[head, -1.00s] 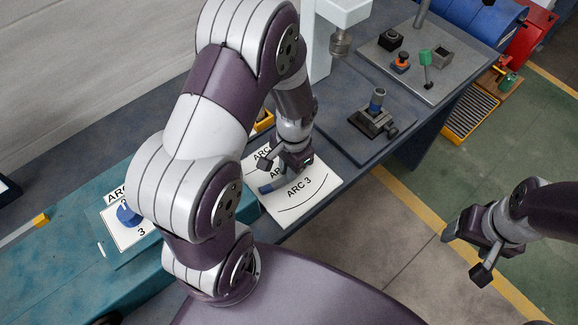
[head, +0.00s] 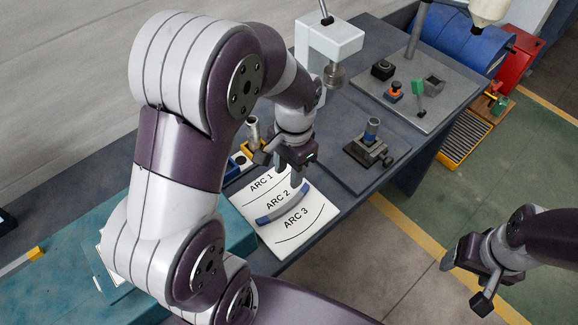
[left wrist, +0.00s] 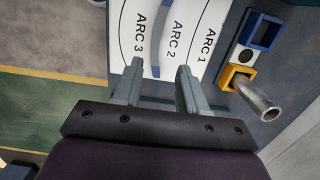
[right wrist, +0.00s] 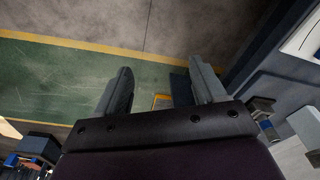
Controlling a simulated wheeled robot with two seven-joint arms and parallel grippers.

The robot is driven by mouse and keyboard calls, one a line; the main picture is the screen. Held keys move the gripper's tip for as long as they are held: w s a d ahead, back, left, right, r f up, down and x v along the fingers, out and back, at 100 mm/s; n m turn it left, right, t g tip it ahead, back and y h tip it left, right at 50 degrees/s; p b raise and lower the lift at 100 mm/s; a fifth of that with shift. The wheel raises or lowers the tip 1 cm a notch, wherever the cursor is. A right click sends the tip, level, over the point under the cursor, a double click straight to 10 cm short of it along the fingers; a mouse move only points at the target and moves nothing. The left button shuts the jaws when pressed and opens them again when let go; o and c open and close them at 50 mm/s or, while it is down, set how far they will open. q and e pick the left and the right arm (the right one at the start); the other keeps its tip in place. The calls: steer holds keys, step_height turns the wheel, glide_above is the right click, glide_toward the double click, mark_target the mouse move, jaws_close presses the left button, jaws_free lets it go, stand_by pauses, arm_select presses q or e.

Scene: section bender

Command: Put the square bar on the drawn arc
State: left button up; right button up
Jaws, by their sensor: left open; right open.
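The square bar (head: 284,207) is a curved grey strip with blue ends. It lies on the white arc sheet (head: 318,213) between the ARC 2 and ARC 3 labels, along the ARC 2 position; any line under it is hidden. A curved grey band, seemingly the bar, also shows in the left wrist view (left wrist: 160,35). My left gripper (head: 291,170) is open and empty, near the sheet's upper edge and apart from the bar. In the left wrist view its fingers (left wrist: 158,88) stand apart. My right gripper (head: 466,276) is open and empty over the floor, right of the bench.
A yellow holder with a metal tube (left wrist: 257,98) and a blue frame (left wrist: 262,32) stand beside the sheet. A dark plate with a small vise-like fixture (head: 369,146) and a white press (head: 333,45) are behind. The teal bench (head: 70,265) is at left.

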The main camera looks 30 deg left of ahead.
arm_select(q)
steer(key=s+n, duration=0.1)
steer(key=s+d+n+t, duration=0.1)
steer(key=s+n, duration=0.1)
steer(key=s+d+n+t, duration=0.1)
steer(key=s, duration=0.1)
steer(key=shift+s, duration=0.1)
